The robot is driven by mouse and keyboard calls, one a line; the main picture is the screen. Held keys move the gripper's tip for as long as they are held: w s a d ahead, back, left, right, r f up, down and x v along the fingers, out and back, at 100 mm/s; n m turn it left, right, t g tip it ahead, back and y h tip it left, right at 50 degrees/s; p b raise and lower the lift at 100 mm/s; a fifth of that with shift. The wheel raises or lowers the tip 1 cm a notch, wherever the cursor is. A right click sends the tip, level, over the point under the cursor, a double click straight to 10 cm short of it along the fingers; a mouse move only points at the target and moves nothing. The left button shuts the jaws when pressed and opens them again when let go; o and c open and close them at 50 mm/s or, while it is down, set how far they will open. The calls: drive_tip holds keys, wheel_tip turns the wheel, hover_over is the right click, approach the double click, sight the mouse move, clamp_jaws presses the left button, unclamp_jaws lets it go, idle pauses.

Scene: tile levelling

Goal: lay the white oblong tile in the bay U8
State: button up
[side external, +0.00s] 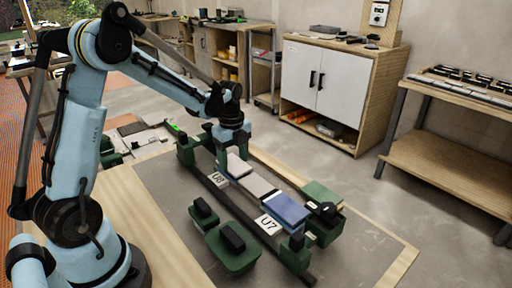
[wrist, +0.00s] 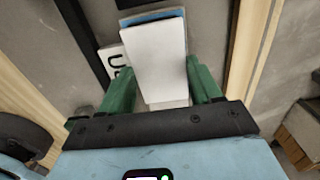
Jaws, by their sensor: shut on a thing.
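The white oblong tile (wrist: 154,55) is between the green fingers of my gripper (wrist: 160,82), which are shut on its sides in the wrist view. In the side view, my gripper (side external: 231,150) is low over the track, with the white tile (side external: 238,166) extending from it toward the other tiles. The U8 label (side external: 217,180) is on the near rail beside the tile. In the wrist view a label (wrist: 113,62) showing a U is partly hidden by the tile. I cannot tell whether the tile touches the bed.
A pale grey tile (side external: 258,188) and a blue tile (side external: 290,209) lie farther along the track, near the U7 label (side external: 267,224). A green base with black-topped blocks (side external: 233,245) stands in front. A green block (side external: 322,195) is at the right end.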

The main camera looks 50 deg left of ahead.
drive_tip(key=shift+f, duration=0.35)
idle(0.4)
drive_tip(key=o, duration=1)
drive_tip(key=shift+r, duration=4)
